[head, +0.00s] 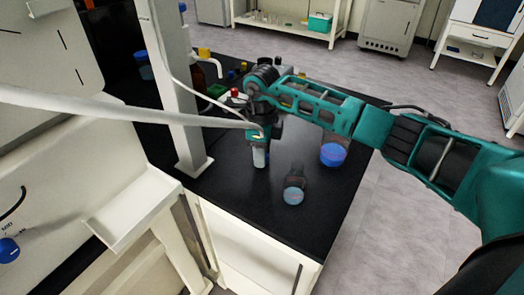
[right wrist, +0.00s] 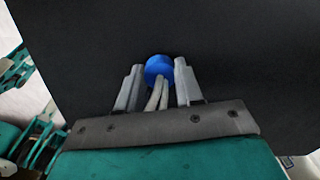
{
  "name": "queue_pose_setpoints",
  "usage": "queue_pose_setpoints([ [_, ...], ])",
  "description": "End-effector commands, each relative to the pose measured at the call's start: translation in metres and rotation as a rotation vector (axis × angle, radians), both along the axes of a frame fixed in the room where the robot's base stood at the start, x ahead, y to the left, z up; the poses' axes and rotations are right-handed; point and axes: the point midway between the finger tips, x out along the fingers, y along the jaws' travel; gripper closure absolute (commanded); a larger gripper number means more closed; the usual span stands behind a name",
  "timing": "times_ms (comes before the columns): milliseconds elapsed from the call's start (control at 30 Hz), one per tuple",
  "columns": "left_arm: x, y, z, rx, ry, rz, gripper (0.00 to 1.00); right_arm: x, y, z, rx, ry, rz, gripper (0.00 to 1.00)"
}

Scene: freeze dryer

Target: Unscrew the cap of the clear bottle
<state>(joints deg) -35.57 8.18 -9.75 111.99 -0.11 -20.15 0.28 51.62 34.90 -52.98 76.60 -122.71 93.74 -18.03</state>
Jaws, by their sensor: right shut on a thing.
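The clear bottle (head: 293,186) stands on the black bench top near its front edge, with a little pale blue in its bottom. I see no cap on its neck. My right gripper (head: 260,160) points down over the bench, to the left of the bottle and apart from it. In the right wrist view, a round blue cap (right wrist: 158,68) sits between the fingertips of my right gripper (right wrist: 158,84), which is shut on it. No bottle shows under the cap there. In the head view the cap is hard to make out. My left gripper is not in view.
A container with blue contents (head: 334,154) stands right of the clear bottle. A white post (head: 190,150) rises at the bench's left side. The bench front is mostly clear.

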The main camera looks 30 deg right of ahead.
Motion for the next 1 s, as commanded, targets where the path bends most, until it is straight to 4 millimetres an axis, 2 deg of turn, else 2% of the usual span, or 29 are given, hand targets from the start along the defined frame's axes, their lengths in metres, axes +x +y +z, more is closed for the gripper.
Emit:
queue_pose_setpoints([
  [233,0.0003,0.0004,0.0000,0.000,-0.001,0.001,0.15,0.0001,-0.0002,-0.0002,0.000,0.000,0.000,1.00],
  [267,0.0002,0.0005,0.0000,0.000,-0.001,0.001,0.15,0.0001,-0.0002,-0.0002,0.000,0.000,0.000,0.62],
  [533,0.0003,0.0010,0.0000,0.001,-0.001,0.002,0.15,0.0000,-0.0001,-0.0002,0.000,0.000,0.000,0.36],
  [733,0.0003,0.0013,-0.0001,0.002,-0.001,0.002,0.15,0.0000,-0.0001,-0.0002,0.000,0.000,0.000,0.33],
  [1000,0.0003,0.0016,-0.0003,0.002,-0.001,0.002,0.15,-0.0001,-0.0001,-0.0002,0.000,0.000,0.000,0.07],
])
